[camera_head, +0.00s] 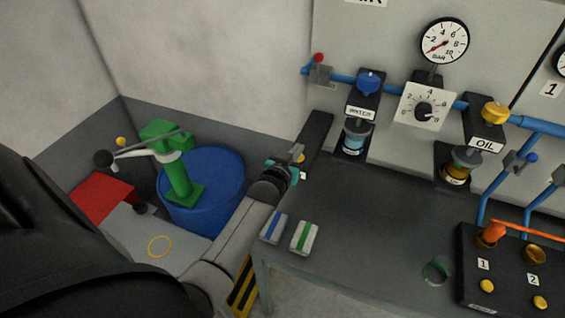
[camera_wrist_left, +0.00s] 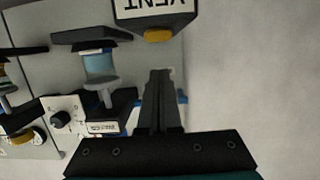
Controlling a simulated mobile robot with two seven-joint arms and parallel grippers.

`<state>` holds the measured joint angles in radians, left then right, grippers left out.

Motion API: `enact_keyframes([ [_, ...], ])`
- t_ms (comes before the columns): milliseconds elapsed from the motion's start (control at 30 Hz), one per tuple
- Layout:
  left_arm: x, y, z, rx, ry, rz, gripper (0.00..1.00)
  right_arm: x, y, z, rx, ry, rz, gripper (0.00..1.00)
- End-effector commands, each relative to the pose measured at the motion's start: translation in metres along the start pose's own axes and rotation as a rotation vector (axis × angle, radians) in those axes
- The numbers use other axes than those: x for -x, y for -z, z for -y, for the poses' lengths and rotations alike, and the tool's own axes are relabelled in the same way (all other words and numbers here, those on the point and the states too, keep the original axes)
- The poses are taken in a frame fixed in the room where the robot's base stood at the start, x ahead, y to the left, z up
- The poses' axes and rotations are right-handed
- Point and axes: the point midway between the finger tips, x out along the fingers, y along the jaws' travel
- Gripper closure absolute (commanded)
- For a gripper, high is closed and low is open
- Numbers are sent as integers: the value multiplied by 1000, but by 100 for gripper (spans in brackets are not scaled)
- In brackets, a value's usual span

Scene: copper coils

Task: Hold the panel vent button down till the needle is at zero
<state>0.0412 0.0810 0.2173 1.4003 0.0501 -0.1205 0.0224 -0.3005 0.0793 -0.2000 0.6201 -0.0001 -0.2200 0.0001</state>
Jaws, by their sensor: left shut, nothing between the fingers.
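The VENT label (camera_wrist_left: 157,8) and its yellow button (camera_wrist_left: 158,35) are at the top of the left wrist view, upside down. The tips of my left gripper (camera_wrist_left: 160,73) are together, empty and pointing towards the button, with a visible gap in the picture. In the head view my left gripper (camera_head: 294,171) is at the left end of the panel, by the small yellow button (camera_head: 299,157), its fingers mostly hidden. The round gauge (camera_head: 444,41) has a red needle pointing lower left, at the low end; the exact reading is too small to tell. My right gripper is out of view.
The WATER unit (camera_head: 361,112) and OIL unit (camera_head: 487,144) stand right of the gripper on blue pipe. The grey bench (camera_head: 375,210) carries a black control box (camera_head: 510,265). A blue drum (camera_head: 215,195) with a green pump (camera_head: 178,175) stands left of my arm.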

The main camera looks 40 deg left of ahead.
Motion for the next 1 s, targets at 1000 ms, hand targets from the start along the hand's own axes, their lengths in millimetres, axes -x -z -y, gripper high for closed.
enact_keyframes([
  [1000, 98, 0, 1, -1, 2, -3, 100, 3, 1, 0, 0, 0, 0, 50],
])
